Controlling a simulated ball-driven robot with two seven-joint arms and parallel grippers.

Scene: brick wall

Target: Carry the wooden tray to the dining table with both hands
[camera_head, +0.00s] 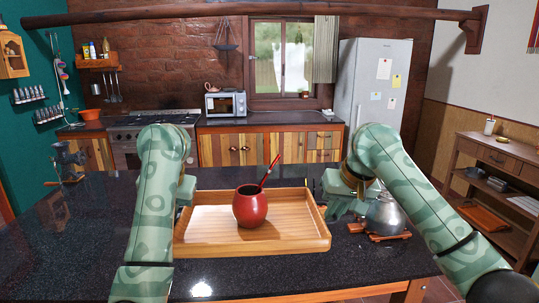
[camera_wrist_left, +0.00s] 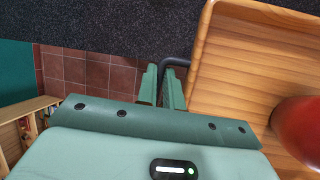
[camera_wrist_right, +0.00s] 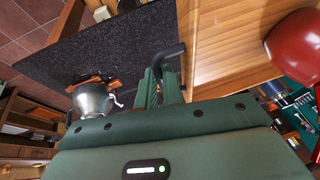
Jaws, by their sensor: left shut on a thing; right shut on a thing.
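The wooden tray (camera_head: 290,240) is in front of me over the dark stone counter, level as far as I can see; I cannot tell whether it touches the counter. A red rounded gourd-like cup (camera_head: 250,207) with a red stick (camera_head: 270,171) stands in it. My left gripper (camera_wrist_left: 165,84) is shut on a dark handle (camera_wrist_left: 177,63) at the tray's left side. My right gripper (camera_wrist_right: 165,82) is shut on the matching handle (camera_wrist_right: 170,52) at the right side. In the head view, the left fingers are hidden by my arm.
The dark counter (camera_head: 90,225) spreads around the tray. A metal kettle (camera_head: 385,213) on a wooden trivet (camera_head: 378,234) stands close right of the tray. A grinder (camera_head: 68,158) stands at the far left. Stove, cabinets and fridge (camera_head: 375,90) are behind; a wooden shelf (camera_head: 495,170) stands right.

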